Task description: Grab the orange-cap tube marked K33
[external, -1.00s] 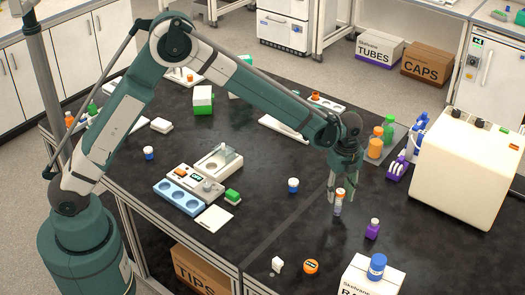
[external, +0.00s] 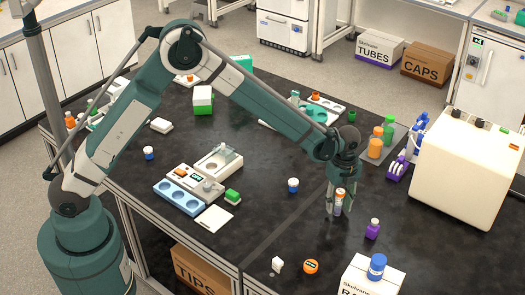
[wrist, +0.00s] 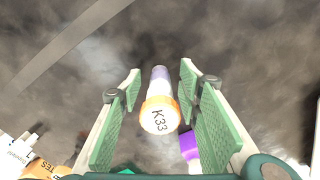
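The tube marked K33 (wrist: 161,117) stands upright on the black bench, with an orange cap and a pale body with a purple part. Its cap mark reads clearly in the wrist view. The tube also shows in the external view (external: 338,203). My gripper (wrist: 160,95) is open, with one green-padded finger on each side of the tube. Gaps show between the pads and the cap. In the external view my gripper (external: 338,208) reaches down around the tube, and its fingers partly hide the tube's sides.
A purple bottle (external: 372,229) stands close by at the right. An orange-labelled round item (external: 311,266) and a white box with a blue-capped jar (external: 377,266) are at the front. A large cream machine (external: 468,170) stands at the right.

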